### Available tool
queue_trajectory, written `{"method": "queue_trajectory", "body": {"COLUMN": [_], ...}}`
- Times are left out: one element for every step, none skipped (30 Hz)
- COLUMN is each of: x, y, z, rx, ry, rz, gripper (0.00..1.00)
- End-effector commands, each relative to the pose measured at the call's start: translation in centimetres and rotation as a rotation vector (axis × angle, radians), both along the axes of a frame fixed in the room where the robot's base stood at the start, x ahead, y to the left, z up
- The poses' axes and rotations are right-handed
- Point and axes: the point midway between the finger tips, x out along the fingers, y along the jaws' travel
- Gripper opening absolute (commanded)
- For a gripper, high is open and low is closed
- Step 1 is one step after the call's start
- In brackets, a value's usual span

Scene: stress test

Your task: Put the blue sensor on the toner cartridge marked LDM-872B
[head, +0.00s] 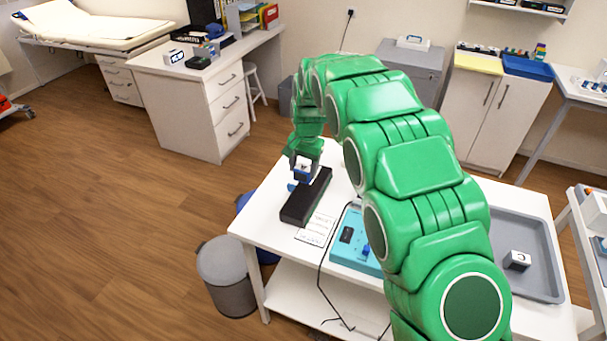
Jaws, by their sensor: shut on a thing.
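My gripper (302,170) points down over the far part of a long black block (299,207), which looks like a toner cartridge, on the white table. The gripper is shut on a small blue and white thing (301,175), which looks like the blue sensor. I cannot tell whether it touches the black block. A bit of blue (291,187) shows at the block's left side. A white card (316,229) with print lies in front of the block. The print is too small to read, so I cannot confirm the mark LDM-872B.
A light blue tray (345,257) with a dark part and a blue part stands right of the card, partly behind my arm. A dark cable hangs over the table's front edge. A grey tray (533,278) holds a white and dark cube (517,260) at the right.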

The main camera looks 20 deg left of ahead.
Motion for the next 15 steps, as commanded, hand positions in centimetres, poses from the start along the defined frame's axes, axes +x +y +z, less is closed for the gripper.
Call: {"method": "queue_trajectory", "body": {"x": [0.0,0.0,0.0,0.0,0.0,0.0,0.0,0.0,0.0,0.0,0.0,0.0,0.0,0.0,0.0], "y": [0.1,0.0,0.0,0.0,0.0,0.0,0.0,0.0,0.0,0.0,0.0,0.0,0.0,0.0,0.0], "z": [-0.6,-1.1,-1.7,-2.1,-2.5,-2.8,-3.0,-3.1,-3.1,-3.1,-3.1,-3.1,-3.1,-3.1,-3.1], "rx": [-0.001,-0.001,-0.001,-0.001,-0.001,0.000,0.000,0.000,0.000,0.000,0.000,0.000,0.000,0.000,0.000], "ry": [0.002,0.003,0.003,0.002,0.001,0.001,0.001,0.000,0.000,0.000,0.000,0.000,0.000,0.000,0.000], "rz": [0.000,0.000,-0.001,-0.001,-0.001,-0.001,-0.001,-0.001,0.000,0.000,0.000,0.000,0.000,0.000,0.000], "gripper": [0.22,0.22,0.22,0.22,0.22,0.22,0.22,0.22,0.22,0.22,0.22,0.22,0.22,0.63,0.69]}}
